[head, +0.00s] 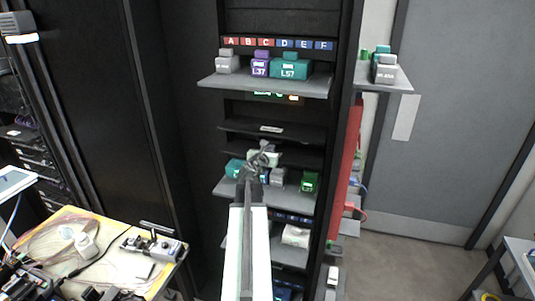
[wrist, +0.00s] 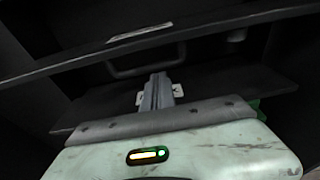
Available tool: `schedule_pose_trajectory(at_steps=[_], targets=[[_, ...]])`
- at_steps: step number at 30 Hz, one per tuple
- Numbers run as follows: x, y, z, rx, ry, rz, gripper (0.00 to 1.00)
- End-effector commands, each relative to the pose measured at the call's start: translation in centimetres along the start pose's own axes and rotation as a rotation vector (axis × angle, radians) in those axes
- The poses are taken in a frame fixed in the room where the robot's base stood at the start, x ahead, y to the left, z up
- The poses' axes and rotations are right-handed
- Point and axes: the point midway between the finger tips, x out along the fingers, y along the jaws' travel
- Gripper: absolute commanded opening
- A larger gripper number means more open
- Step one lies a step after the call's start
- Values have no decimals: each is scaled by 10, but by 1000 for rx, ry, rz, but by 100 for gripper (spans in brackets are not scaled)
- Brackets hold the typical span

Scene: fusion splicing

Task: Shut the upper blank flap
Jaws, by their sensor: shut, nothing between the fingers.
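A black flap with a white label (head: 292,131) juts out of the rack like a shelf, below the upper grey shelf; I take it for the upper blank flap. In the wrist view its edge (wrist: 60,69) runs slanting across the top, with a label strip on it. A dark bar handle (wrist: 112,70) shows below that edge. My gripper (head: 265,146) is just below the flap in the head view. In the wrist view its narrow fingers (wrist: 158,78) are together and empty, pointing at the dark space under the edge. I cannot tell whether they touch anything.
The upper grey shelf (head: 212,82) holds grey, purple and teal blocks. A lower grey shelf (head: 228,190) under my arm holds teal, grey and green blocks. A red vertical panel (head: 351,150) stands at the rack's right side. A cluttered workbench (head: 100,222) is at the lower left.

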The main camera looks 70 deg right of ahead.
Motion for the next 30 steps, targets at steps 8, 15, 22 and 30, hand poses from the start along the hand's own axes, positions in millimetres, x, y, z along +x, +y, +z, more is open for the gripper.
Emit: schedule_pose_trajectory(at_steps=[8,15,22,30], targets=[[5,2,0,0,0,4,0],[5,4,0,-1,0,6,0],[1,4,4,-1,0,5,0],[-6,4,14,-1,1,5,0]])
